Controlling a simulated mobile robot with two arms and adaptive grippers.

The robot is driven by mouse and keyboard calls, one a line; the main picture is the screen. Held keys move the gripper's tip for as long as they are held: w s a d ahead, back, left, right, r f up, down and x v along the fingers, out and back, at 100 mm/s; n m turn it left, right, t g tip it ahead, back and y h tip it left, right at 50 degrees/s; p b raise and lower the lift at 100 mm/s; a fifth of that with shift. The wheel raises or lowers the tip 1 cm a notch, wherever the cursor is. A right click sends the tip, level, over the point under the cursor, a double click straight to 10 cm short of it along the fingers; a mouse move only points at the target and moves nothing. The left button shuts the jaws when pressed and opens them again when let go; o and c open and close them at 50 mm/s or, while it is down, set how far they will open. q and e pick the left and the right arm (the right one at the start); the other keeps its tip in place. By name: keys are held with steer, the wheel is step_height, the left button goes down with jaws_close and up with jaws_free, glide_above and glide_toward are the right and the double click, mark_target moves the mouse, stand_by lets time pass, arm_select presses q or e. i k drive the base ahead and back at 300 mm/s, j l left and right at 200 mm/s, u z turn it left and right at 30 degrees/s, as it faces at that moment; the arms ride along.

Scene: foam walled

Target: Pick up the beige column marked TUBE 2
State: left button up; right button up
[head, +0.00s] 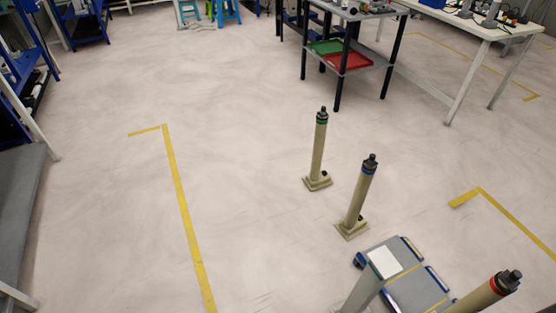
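Several beige columns with black caps are in the head view, and no TUBE 2 lettering is legible on any of them. One column with a green band (318,150) stands upright on a square beige base on the floor. A second column with a blue band (357,197) stands nearer, also on a square base. A third column with a red band (480,298) is at the bottom right, its lower part cut off by the frame. Neither of my grippers is in view.
A grey platform (415,288) with blue-edged handles and a white sheet is at the bottom right. A black-legged shelf (338,80) with green and red trays and a white table (490,30) stand behind. Yellow floor tape (181,205) runs left of centre. The left-middle floor is clear.

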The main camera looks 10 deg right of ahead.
mark_target(317, 179)
steer(key=i+j, duration=0.3)
steer(key=i, duration=0.15)
steer(key=i+j+u, duration=0.1)
steer(key=i+j, duration=0.2)
steer(key=i, duration=0.2)
steer(key=i+j, duration=0.25)
steer(key=i, duration=0.2)
steer(key=i+z, duration=0.7)
steer(key=z, duration=0.25)
steer(key=i+j+z, duration=0.25)
steer(key=z, duration=0.2)
steer(key=i+j+z, duration=0.45)
steer(key=k+l, duration=0.05)
steer(key=l, duration=0.05)
